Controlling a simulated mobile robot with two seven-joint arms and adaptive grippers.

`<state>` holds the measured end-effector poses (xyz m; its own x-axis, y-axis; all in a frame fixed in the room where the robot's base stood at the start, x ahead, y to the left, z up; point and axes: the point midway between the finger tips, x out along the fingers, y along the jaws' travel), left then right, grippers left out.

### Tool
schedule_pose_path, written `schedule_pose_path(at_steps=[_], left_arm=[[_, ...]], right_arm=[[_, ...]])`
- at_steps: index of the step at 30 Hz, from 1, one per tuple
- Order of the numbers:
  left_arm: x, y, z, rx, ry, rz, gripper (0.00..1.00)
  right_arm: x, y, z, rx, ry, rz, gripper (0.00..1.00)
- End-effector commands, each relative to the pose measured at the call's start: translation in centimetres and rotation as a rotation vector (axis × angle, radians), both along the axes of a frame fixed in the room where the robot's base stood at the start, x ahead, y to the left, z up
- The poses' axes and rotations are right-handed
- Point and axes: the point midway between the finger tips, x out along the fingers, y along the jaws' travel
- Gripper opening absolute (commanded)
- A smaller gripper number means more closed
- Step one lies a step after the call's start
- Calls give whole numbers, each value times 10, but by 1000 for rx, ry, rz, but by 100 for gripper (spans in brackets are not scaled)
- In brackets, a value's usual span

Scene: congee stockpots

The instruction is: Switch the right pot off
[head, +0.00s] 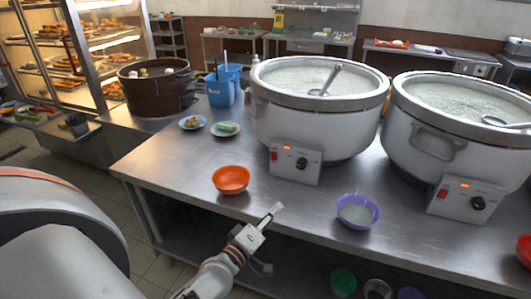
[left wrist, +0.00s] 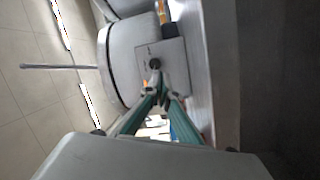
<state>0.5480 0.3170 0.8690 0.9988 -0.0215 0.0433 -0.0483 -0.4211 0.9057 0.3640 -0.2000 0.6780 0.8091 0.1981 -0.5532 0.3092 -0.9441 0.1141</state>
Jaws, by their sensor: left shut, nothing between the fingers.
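The right pot (head: 485,155) is a big grey stockpot of congee with a ladle, at the right of the counter. Its control box (head: 460,207) has a red switch (head: 441,193) on the left and a black knob (head: 478,203). My left gripper (head: 275,210) is shut and empty above the counter's front edge, well to the left of that box. In the left wrist view, its fingertips (left wrist: 163,88) meet in front of a pot's control box with a black knob (left wrist: 154,64); I cannot tell which pot this is. My right gripper is out of view.
The left pot (head: 300,120) has a similar control box (head: 295,172). An orange bowl (head: 231,180) and a purple bowl (head: 357,211) stand near the front edge of the steel counter (head: 165,160). Two small plates and blue containers (head: 220,92) are further left.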

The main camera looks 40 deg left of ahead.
Motion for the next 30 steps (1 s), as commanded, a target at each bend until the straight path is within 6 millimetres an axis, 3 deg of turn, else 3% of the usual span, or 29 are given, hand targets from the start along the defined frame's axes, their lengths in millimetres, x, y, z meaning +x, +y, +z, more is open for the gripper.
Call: schedule_pose_path(at_steps=[3, 9, 23, 30], left_arm=[[13, 40, 17, -220, -65, 106, 0], [17, 77, 20, -403, -118, 205, 0], [20, 83, 20, -427, -124, 218, 0], [50, 90, 25, -426, -126, 218, 0]], right_arm=[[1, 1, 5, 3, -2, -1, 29], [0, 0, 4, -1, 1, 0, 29], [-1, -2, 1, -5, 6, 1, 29], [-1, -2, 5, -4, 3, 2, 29]])
